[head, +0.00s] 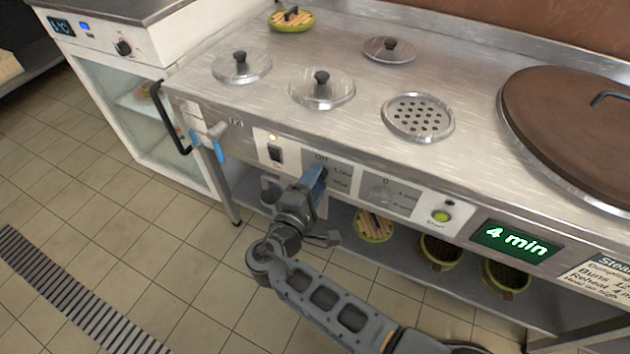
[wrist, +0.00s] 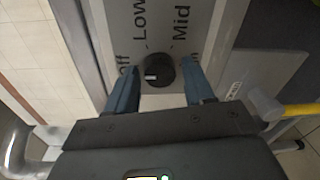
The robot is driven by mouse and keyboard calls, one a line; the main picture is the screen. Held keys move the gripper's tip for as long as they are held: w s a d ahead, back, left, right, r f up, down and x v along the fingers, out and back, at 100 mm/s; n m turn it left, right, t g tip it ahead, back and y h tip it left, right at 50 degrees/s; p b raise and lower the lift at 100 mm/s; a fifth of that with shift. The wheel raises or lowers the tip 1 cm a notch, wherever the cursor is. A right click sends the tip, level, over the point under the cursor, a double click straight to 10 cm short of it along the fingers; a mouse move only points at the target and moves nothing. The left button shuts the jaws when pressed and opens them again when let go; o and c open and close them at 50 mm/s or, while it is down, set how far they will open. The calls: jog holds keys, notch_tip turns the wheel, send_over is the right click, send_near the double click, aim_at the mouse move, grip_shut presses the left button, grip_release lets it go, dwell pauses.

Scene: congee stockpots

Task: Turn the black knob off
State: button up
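The black knob (wrist: 159,71) is on a grey panel (wrist: 198,12) marked Off, Low and Mid. Its white mark is on its left side, roughly toward the Off label. My gripper (wrist: 160,78) is open, with its blue fingers on either side of the knob and a visible gap at each side. In the head view my gripper (head: 315,184) is at the front panel of the steel counter under the Off label, and it hides this knob.
A grey dial (head: 380,194), a green button (head: 441,216) and a 4 min display (head: 515,241) are to the right. A switch (head: 275,153) and a lever valve (head: 213,132) are to the left. Another black knob (head: 123,47) is on the white appliance. The floor in front is clear.

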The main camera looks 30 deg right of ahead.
jog(key=shift+o, duration=0.8)
jog(key=v, duration=0.7)
jog(key=shift+s+a, duration=0.3)
jog(key=s+d+f+m+g+y+p, duration=0.1)
jog(key=s+d+f+y+p, duration=0.3)
jog(key=s, duration=0.7)
jog(key=s+a+f+m+g+y+p, duration=0.1)
jog(key=s+f+y, duration=0.2)
jog(key=s+y, duration=0.6)
jog(key=s+d+r+m+t+p, duration=0.1)
jog(key=s+r, duration=0.4)
jog(key=r, duration=0.6)
jog(key=s+d+r+m+t+p, duration=0.1)
jog(key=s+r+m+t, duration=0.2)
jog(key=r, duration=0.7)
jog(key=s+d+r+m+t+p, duration=0.1)
jog(key=s+r+m+t+p, duration=0.1)
jog(key=s+r+m, duration=0.2)
jog(key=s+r, duration=0.3)
jog(key=r, duration=0.4)
jog(key=shift+s+r+y, duration=0.15)
jog(key=shift+r+y, duration=0.15)
